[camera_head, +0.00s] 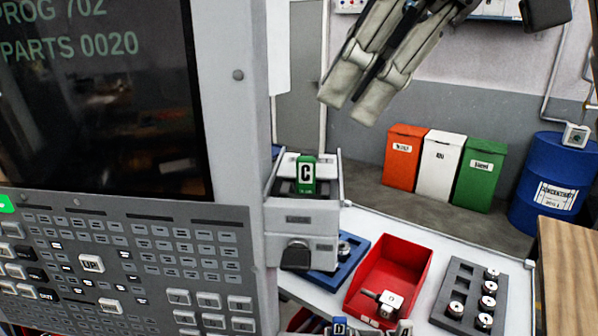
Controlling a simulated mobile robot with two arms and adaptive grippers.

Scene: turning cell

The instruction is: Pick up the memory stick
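A green memory stick (306,174) marked with a white-backed "C" stands upright in a small open grey holder (303,217) fixed to the side of the machine's control panel. My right gripper (354,100) hangs in the upper middle of the head view, above and to the right of the stick and apart from it. Its two grey fingers point down to the left, with only a narrow dark gap visible between them. From this angle I cannot tell whether it is open or shut. I see nothing held between its tips.
The control panel (150,225) fills the left side. A red bin (420,285), a blue tray (345,268) and a grey tray with several round parts (455,285) stand on the white table (440,236).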

